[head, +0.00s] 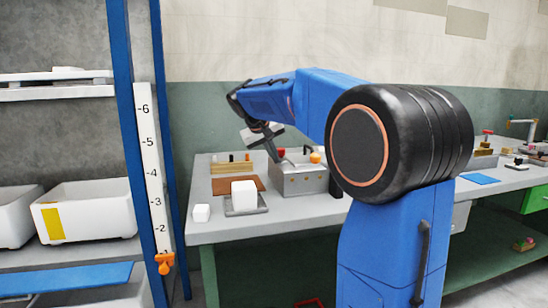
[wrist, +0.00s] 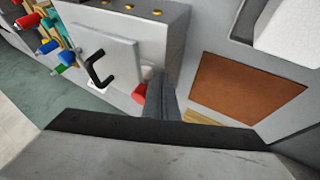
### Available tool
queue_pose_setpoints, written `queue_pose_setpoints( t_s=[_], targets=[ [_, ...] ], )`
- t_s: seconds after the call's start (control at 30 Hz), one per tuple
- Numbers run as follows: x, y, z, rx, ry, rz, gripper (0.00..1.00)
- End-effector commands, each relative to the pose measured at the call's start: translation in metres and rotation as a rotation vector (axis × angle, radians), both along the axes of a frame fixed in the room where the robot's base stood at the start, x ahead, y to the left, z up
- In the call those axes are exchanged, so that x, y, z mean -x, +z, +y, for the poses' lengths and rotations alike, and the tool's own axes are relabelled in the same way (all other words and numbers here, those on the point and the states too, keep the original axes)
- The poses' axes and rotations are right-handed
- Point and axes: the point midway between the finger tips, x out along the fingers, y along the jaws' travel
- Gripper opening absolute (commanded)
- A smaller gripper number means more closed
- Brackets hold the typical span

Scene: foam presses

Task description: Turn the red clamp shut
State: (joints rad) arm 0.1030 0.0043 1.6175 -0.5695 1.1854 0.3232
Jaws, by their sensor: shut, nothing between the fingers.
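The red clamp (head: 281,152) shows as a small red tip at the top left of the grey metal press box (head: 300,182). In the wrist view the red clamp (wrist: 138,93) lies just left of my fingers, partly hidden by them. My gripper (head: 274,156) is shut and empty, tilted down at the left end of the box. In the wrist view my gripper (wrist: 161,92) points at the spot beside the red part. I cannot tell whether it touches it. A black handle (wrist: 98,70) stands on the box's pale plate.
A brown board (head: 238,184) and a white block (head: 244,194) on a metal plate lie left of the box. A small white cube (head: 201,212) sits near the bench's left edge. An orange knob (head: 315,157) is on the box. Several coloured handles (wrist: 45,46) stand beyond it.

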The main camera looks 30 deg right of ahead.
Motion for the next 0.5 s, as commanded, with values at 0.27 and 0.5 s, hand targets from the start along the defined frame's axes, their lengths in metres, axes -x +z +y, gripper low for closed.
queue_pose_setpoints(
  t_s=[0.27,0.5],
  targets=[
    [0.006,0.001,-0.005,0.0,0.105,-0.002,0.0],
    [0.013,0.0,-0.012,-0.001,0.291,-0.002,0.0]
  ],
)
